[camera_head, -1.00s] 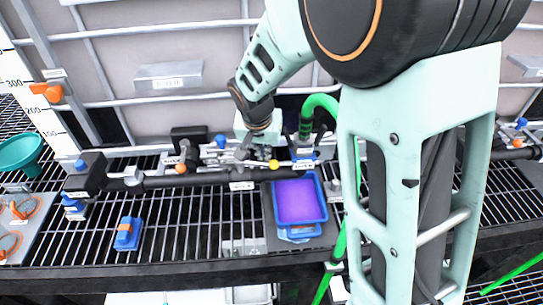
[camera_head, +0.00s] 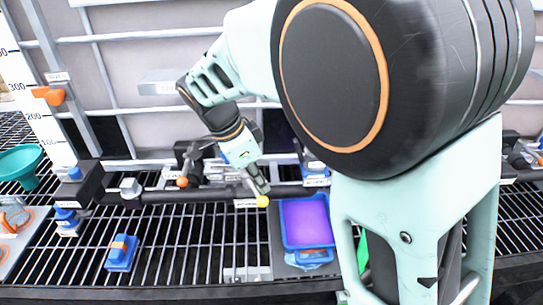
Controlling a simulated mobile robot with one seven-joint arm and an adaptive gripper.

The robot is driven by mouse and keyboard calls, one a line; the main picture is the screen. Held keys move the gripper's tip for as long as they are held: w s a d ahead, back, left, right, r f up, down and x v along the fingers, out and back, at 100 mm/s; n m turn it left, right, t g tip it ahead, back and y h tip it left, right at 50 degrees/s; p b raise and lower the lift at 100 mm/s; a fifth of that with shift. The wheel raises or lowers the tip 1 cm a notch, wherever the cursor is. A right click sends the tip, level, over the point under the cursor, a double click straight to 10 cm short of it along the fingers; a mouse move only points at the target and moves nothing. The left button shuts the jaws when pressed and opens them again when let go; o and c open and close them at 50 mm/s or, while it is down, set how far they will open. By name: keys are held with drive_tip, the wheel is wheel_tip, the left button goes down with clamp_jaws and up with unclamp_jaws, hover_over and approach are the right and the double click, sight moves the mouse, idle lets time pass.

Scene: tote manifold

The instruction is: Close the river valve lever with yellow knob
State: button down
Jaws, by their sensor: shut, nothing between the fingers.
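The yellow knob (camera_head: 262,201) shows just in front of the dark manifold pipe (camera_head: 210,194), left of the purple-topped tray. Its thin lever runs up and back from it, partly hidden by my gripper. My gripper (camera_head: 263,189) points down and to the right, with its fingertips right above the knob. Its fingers are together and hold nothing. I cannot tell whether they touch the knob or lever.
An orange knob (camera_head: 182,182) sits on another lever to the left. A blue tray with a purple surface (camera_head: 307,222) lies right of the knob. A blue box (camera_head: 122,253) lies on the open wire rack. My arm hides the right side.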

drive_tip(key=m, duration=0.1)
drive_tip(key=s+a+m+g, duration=0.1)
drive_tip(key=m, duration=0.1)
drive_tip(key=shift+a, duration=0.25)
drive_tip(key=shift+s+a, duration=0.15)
drive_tip(key=shift+a, duration=0.3)
idle(0.3)
